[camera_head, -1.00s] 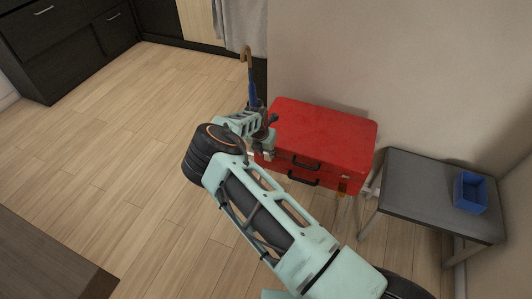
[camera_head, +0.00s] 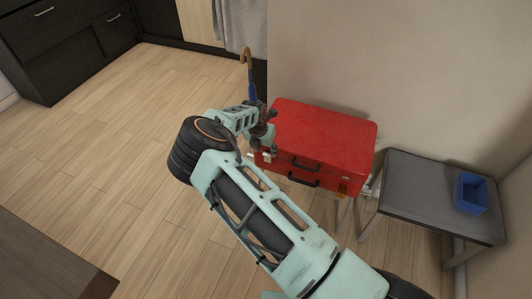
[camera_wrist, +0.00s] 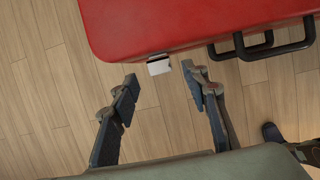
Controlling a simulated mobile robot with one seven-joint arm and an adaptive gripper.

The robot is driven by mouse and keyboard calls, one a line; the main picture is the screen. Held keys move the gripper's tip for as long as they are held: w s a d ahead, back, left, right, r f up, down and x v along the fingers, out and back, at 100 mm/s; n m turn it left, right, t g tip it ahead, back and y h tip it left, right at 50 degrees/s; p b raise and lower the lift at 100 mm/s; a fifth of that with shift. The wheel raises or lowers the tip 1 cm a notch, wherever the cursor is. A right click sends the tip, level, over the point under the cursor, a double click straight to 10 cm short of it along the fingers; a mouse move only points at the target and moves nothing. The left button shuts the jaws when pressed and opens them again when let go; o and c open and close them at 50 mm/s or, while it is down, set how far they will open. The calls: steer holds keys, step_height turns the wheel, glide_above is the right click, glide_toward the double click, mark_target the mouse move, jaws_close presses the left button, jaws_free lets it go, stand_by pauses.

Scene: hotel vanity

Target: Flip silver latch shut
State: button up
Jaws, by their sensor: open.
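A red suitcase (camera_head: 322,137) stands by the wall in the head view, with dark handles on its front. It also shows at the top of the wrist view (camera_wrist: 180,20). A silver latch (camera_wrist: 159,65) hangs at the suitcase's front edge in the wrist view, left of the dark handles (camera_wrist: 262,45). My gripper (camera_wrist: 160,84) is open and empty, with its fingers pointing towards the suitcase and the latch lying between and just beyond the fingertips. In the head view my gripper (camera_head: 262,150) is at the suitcase's left front corner. Whether the fingers touch the suitcase cannot be told.
A grey side table (camera_head: 420,190) with a blue bin (camera_head: 470,192) stands right of the suitcase. A blue umbrella (camera_head: 252,90) with a brown handle stands behind my gripper. The wooden floor at left is clear.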

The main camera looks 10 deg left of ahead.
steer(key=v, duration=0.8)
